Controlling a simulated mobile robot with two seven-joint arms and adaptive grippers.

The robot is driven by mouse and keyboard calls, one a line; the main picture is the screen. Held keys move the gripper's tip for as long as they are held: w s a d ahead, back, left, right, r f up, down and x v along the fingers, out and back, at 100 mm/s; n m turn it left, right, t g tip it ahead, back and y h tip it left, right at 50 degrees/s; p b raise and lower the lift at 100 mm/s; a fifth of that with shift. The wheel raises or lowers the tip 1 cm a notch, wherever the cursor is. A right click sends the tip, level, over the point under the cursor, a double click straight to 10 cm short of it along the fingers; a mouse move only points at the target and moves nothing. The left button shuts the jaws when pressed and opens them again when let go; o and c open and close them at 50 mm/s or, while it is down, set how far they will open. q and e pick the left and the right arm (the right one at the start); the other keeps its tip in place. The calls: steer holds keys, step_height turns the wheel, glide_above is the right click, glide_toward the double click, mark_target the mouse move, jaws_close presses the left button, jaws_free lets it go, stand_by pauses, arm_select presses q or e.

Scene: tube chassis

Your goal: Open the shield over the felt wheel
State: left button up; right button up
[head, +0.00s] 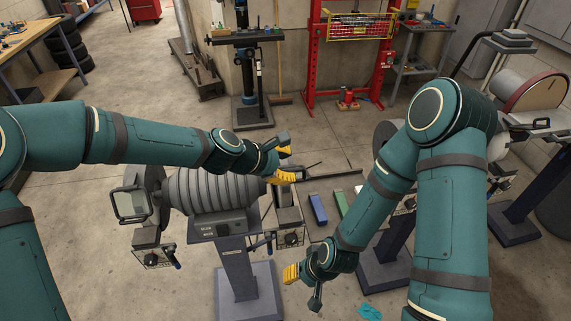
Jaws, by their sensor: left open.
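A grey grinder with a ribbed motor body (212,188) stands on a pedestal, with a wheel at each end. A clear shield in a dark frame (131,204) is at its left end, beside the left wheel (154,198). The right wheel housing (288,204) is partly hidden by my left arm; I cannot tell which wheel is felt. My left gripper (287,164) is open, its yellow fingers above the right end and near a thin dark rod. My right gripper (301,282) hangs low, right of the pedestal, apart from the grinder; its opening is unclear.
Blue (318,208) and green (341,203) bars lie right of the grinder. A second pedestal machine is partly hidden behind my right arm. A disc sander (533,91) stands at the far right. A red press (313,55) and a stand (244,40) are behind. Open floor lies at left.

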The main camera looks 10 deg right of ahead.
arm_select(q)
steer(key=v, duration=1.2)
stand_by(0.4)
steer(key=s+a+f+m+g+y+b, duration=0.1)
steer(key=a+f+m+b, duration=0.15)
steer(key=f, duration=0.85)
steer(key=s+a+f+m+y+b, duration=0.2)
steer(key=a+f, duration=0.1)
steer(key=f, duration=0.8)
steer(key=s+a+f+m+y+b, duration=0.1)
steer(key=s+a+f+m+b, duration=0.1)
steer(key=f, duration=0.8)
steer(key=s+a+f+m+g+y+b, duration=0.1)
steer(key=s+a+f+m+b, duration=0.1)
steer(key=s+a+f+m, duration=0.2)
steer(key=s+f+m, duration=0.3)
steer(key=s+f, duration=0.2)
steer(key=f, duration=0.1)
steer(key=shift+b, duration=0.35)
arm_select(e)
step_height(320, 180, down, 10)
steer(key=shift+s+a, duration=0.25)
arm_select(q)
steer(key=shift+s+f, duration=0.15)
arm_select(e)
steer(key=shift+o, duration=0.2)
